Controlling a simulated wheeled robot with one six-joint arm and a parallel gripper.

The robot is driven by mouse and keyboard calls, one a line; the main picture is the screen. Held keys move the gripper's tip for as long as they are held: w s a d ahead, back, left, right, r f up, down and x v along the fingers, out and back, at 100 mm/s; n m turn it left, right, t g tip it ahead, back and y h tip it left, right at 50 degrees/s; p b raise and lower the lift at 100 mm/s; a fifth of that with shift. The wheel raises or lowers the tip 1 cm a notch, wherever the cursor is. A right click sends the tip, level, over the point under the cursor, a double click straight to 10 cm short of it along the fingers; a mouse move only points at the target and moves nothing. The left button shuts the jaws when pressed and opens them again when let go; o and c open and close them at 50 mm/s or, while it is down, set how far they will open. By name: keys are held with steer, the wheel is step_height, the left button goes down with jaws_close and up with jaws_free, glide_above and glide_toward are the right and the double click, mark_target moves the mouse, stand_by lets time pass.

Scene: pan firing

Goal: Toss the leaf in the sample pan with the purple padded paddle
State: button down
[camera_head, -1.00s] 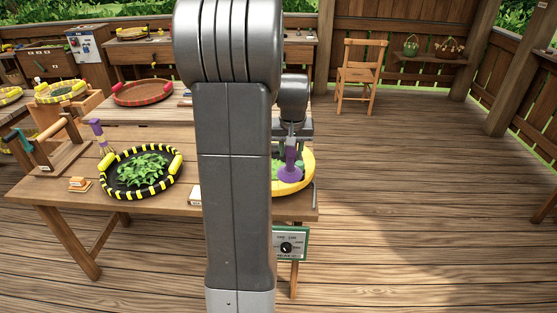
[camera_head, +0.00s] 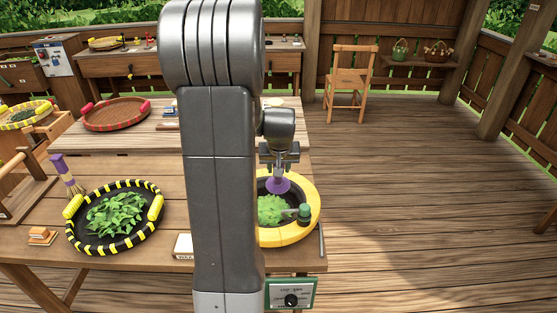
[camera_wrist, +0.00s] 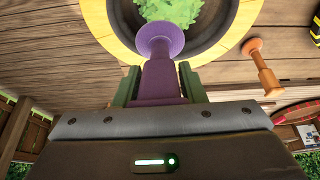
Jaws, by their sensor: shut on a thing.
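My gripper (camera_head: 279,158) is shut on the purple padded paddle (camera_head: 278,185). In the wrist view the paddle (camera_wrist: 160,78) sits between the two green fingers, its round flared pad pointing toward the pan. The sample pan (camera_head: 309,190) has a thick yellow rim and a dark inside, and stands at the table's right end. Green leaf (camera_head: 271,208) lies heaped in it, and also shows in the wrist view (camera_wrist: 170,10). The pad is over the far part of the pan, beside the leaf; contact cannot be told. My arm hides the pan's left side.
A black-and-yellow pan of leaves (camera_head: 115,215) stands left, with a purple-handled brush (camera_head: 68,178) behind it. A dark green knobbed thing (camera_head: 304,212) is at the sample pan's right. A dial box (camera_head: 291,293) hangs at the front edge. A red-rimmed tray (camera_head: 117,114) lies behind.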

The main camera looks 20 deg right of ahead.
steer(key=shift+s+r, duration=0.1)
steer(key=shift+b, duration=0.35)
step_height(320, 180, down, 12)
steer(key=r+b, duration=0.1)
steer(key=b, duration=0.8)
steer(key=w+a, duration=0.1)
steer(key=a, duration=0.4)
step_height(320, 180, up, 11)
steer(key=p, duration=0.6)
steer(key=shift+w+a+p, duration=0.2)
steer(key=shift+a+p, duration=0.05)
steer(key=shift+p, duration=0.05)
